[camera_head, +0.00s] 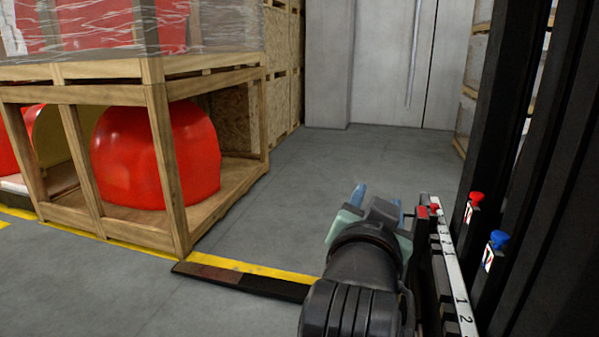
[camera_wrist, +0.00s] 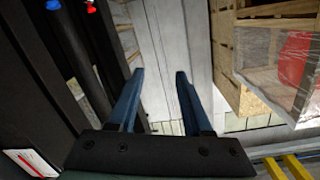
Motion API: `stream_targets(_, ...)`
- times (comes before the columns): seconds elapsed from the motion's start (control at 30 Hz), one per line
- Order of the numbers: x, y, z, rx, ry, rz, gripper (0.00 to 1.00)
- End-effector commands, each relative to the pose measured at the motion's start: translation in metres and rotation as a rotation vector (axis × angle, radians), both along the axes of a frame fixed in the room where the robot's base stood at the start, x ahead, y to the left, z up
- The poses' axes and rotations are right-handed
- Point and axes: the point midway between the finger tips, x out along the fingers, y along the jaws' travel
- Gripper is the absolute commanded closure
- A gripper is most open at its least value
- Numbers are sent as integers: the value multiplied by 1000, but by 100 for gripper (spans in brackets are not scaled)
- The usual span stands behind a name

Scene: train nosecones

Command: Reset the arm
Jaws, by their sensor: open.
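My gripper (camera_head: 378,195) is in the lower middle of the head view, at the end of my dark arm and held over the grey floor. Its blue fingers are partly hidden behind the wrist there. In the wrist view my gripper (camera_wrist: 159,74) shows two blue fingers standing well apart, with nothing between them. The gripper is open and touches nothing that I can see.
A wooden crate (camera_head: 158,150) holding a red nosecone (camera_head: 195,150) stands at the left, with wrapped goods above it. A yellow floor line (camera_head: 265,273) runs in front. The grey floor (camera_head: 350,160) is clear up to the pale doors (camera_head: 440,60). More crates (camera_wrist: 230,45) show in the wrist view.

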Motion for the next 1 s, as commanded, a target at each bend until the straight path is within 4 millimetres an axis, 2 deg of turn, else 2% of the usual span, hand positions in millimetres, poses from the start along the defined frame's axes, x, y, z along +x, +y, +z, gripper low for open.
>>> stream_targets(0.03,-11,12,36,-61,-102,36,50)
stream_targets(0.1,-31,30,82,-148,-245,82,50)
stream_targets(0.17,-53,47,120,-219,-368,116,50)
stream_targets(0.2,-70,58,143,-264,-450,134,50)
stream_targets(0.27,-100,74,175,-329,-573,156,50)
stream_targets(0.3,-121,85,195,-369,-655,167,50)
stream_targets(0.37,-156,99,221,-424,-779,180,50)
stream_targets(0.4,-181,109,236,-458,-862,185,50)
stream_targets(0.43,-178,108,257,-459,-855,184,50)
stream_targets(0.5,-174,107,283,-454,-843,183,50)
stream_targets(1.0,-172,107,434,-450,-838,185,50)
